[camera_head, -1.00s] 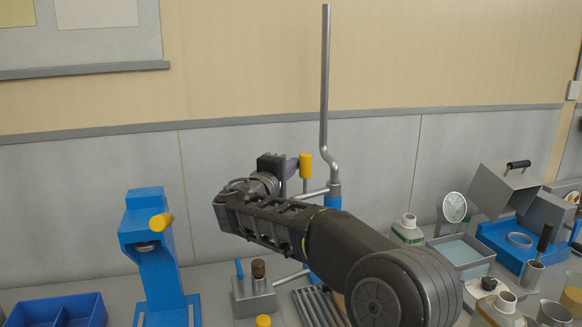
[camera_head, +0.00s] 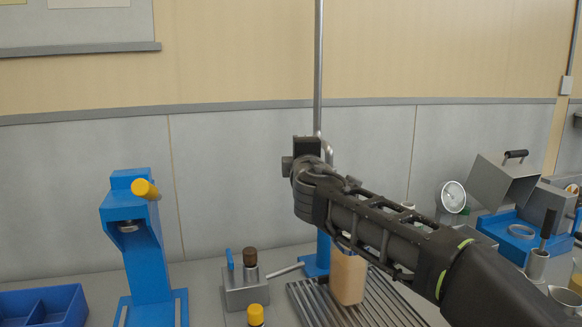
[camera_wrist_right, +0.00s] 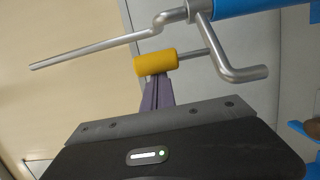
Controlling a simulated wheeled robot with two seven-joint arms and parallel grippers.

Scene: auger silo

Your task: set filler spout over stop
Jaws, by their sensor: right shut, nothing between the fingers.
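The filler's tall steel pipe (camera_head: 318,60) rises behind my right wrist, with a bent piece beside it and a blue post (camera_head: 322,252) below. In the right wrist view, the yellow handle (camera_wrist_right: 155,62) sits on a rod off the pipe, and the bent steel tube (camera_wrist_right: 240,72) has an open end. My right gripper (camera_wrist_right: 157,84) is shut and empty, its purple fingers' tips close to or against the handle; contact is unclear. In the head view my wrist hides the handle and fingertips. A tan block (camera_head: 348,278) stands on the ribbed rack under my forearm. I cannot identify the stop.
A blue stand with a yellow knob (camera_head: 145,190) and a blue bin (camera_head: 45,305) are at left. A grey block with a brown knob (camera_head: 250,258) is left of the rack (camera_head: 370,310). Blue-and-grey equipment (camera_head: 510,220) and steel cups crowd the right.

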